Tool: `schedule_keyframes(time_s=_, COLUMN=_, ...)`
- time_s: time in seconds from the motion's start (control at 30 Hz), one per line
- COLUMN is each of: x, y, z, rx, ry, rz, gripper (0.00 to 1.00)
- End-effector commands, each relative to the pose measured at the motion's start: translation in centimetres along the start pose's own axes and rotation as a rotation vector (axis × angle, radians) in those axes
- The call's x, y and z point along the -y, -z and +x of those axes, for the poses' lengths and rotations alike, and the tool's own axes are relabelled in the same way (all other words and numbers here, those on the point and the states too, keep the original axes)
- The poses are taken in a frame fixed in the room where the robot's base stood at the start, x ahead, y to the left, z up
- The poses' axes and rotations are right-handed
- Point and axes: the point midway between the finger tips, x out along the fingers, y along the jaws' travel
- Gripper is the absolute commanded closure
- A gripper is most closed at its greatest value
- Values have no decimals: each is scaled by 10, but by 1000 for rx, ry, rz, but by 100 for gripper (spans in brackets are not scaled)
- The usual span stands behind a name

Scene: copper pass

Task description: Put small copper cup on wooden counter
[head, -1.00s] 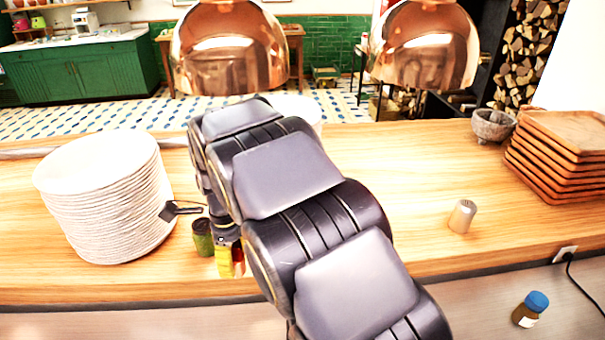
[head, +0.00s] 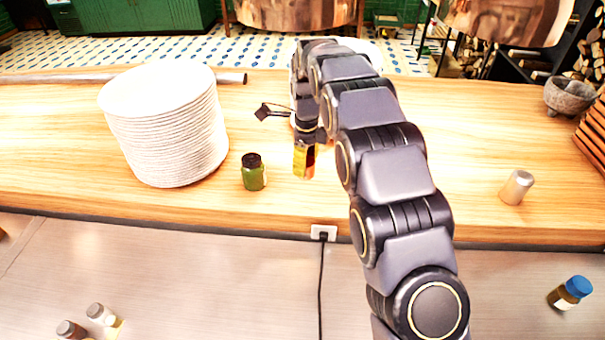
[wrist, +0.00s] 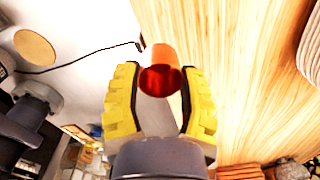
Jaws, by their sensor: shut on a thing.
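My gripper (head: 305,162) has yellow fingers and hangs over the wooden counter (head: 455,135), near its front edge, to the right of a green jar. In the wrist view, my gripper (wrist: 160,100) is shut on the small copper cup (wrist: 160,80), a shiny reddish cup held between the two fingers. In the head view the cup is mostly hidden by the fingers. The counter also fills the right part of the wrist view (wrist: 240,70). I cannot tell whether the cup touches the counter.
A stack of white plates (head: 170,130) stands left and the green jar (head: 254,173) stands near the front edge. A shaker (head: 517,187) and a stone mortar (head: 568,95) are at right. A blue-lidded jar (head: 571,292) is lower down.

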Motion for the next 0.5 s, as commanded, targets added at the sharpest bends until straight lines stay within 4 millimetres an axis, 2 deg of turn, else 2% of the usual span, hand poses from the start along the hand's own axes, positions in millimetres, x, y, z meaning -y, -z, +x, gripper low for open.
schedule_keyframes(time_s=0.13, x=16, y=-12, z=25, rx=-3, ry=-3, rz=0, gripper=89)
schedule_keyframes(time_s=0.3, x=30, y=-23, z=46, rx=-4, ry=-3, rz=0, gripper=89)
schedule_keyframes(time_s=0.5, x=36, y=-28, z=55, rx=-2, ry=-1, rz=-1, gripper=89)
